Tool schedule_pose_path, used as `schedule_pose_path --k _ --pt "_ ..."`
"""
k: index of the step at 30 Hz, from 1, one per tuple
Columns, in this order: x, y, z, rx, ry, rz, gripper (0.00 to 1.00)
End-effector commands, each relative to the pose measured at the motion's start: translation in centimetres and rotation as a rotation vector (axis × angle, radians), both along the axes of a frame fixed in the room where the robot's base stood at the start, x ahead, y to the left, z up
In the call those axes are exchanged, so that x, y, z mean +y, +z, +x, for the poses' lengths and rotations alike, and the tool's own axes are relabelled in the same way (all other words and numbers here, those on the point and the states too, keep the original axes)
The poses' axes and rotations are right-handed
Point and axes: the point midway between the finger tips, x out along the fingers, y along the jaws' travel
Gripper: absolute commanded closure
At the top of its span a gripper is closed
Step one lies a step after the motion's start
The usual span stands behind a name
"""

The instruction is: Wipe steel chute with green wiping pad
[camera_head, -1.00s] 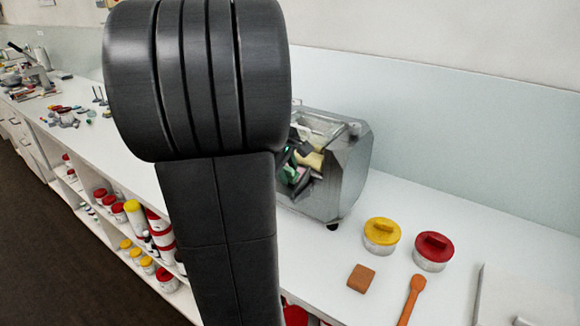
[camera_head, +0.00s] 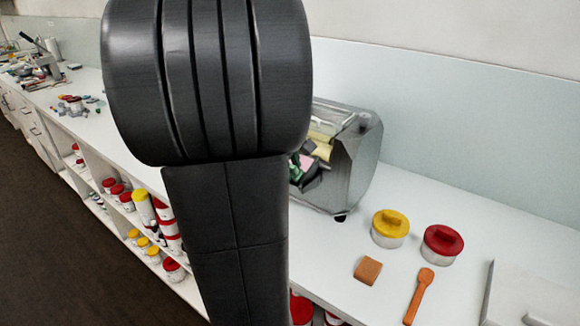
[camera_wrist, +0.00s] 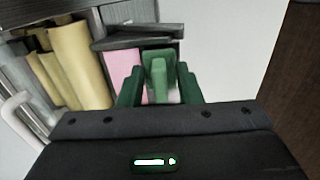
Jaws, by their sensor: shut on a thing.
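The green wiping pad (camera_wrist: 159,68) is between the two dark green fingers of my gripper (camera_wrist: 159,86) in the wrist view, and the gripper is shut on it. A pink patch (camera_wrist: 122,62) shows just left of the pad, below a grey steel ledge (camera_wrist: 135,42) that I take as part of the chute. I cannot tell whether the pad touches the steel. In the head view the steel machine (camera_head: 358,165) stands on the counter, partly hidden by my arm. My gripper (camera_head: 308,165) shows small at its open front.
Cream-yellow rollers (camera_wrist: 75,60) stand close left of the gripper in the wrist view. In the head view, a yellow-lidded jar (camera_head: 390,228), a red-lidded jar (camera_head: 442,244), an orange-brown block (camera_head: 367,270) and an orange spatula (camera_head: 419,295) are on the counter at the right.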

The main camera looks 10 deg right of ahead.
Motion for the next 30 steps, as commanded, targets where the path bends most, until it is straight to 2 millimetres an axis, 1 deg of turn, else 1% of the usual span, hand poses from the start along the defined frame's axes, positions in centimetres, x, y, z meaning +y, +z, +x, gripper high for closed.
schedule_pose_path --k 13,17,24,30 --pt "-0.3 -0.9 0.3 0.0 0.0 0.0 0.86" --pt "-0.4 -0.6 0.4 0.0 0.0 0.0 0.86" --pt "-1.5 0.5 1.4 0.001 -0.003 -0.001 0.86" --pt "-1.9 0.6 1.9 0.0 0.0 0.0 0.86"
